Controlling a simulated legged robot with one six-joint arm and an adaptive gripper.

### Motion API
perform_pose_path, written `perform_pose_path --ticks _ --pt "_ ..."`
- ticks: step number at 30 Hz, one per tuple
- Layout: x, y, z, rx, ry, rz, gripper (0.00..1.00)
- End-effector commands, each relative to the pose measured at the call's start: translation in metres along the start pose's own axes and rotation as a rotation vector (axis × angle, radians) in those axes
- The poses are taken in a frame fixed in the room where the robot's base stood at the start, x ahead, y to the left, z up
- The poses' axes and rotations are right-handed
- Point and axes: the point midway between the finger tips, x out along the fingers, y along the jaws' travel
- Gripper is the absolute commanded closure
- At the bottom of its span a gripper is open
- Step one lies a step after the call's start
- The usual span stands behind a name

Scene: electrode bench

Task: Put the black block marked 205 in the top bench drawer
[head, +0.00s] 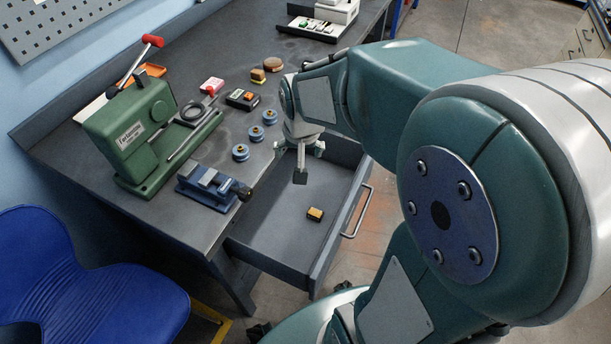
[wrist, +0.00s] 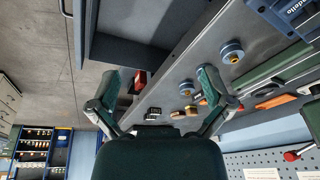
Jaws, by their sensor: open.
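The drawer also shows at the top of the wrist view (wrist: 125,50); the block cannot be made out there.
On the bench (head: 175,220) stand a green press (head: 130,135), a blue vise (head: 207,188), several blue spools (head: 256,133), a black box with an orange top (head: 242,99) and small blocks (head: 257,76). A blue chair (head: 85,280) stands at the left. The drawer's handle (head: 358,212) faces right.

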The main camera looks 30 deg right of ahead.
Motion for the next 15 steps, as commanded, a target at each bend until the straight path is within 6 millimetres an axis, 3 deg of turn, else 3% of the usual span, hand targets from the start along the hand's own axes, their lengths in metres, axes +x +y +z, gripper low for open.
perform_pose_path --ticks 1,6,15 --pt "-0.019 -0.003 0.008 -0.035 0.026 -0.011 0.0" --pt "-0.066 -0.007 0.037 -0.153 0.086 -0.037 0.0" --pt "-0.122 -0.004 0.096 -0.344 0.187 -0.073 0.0"
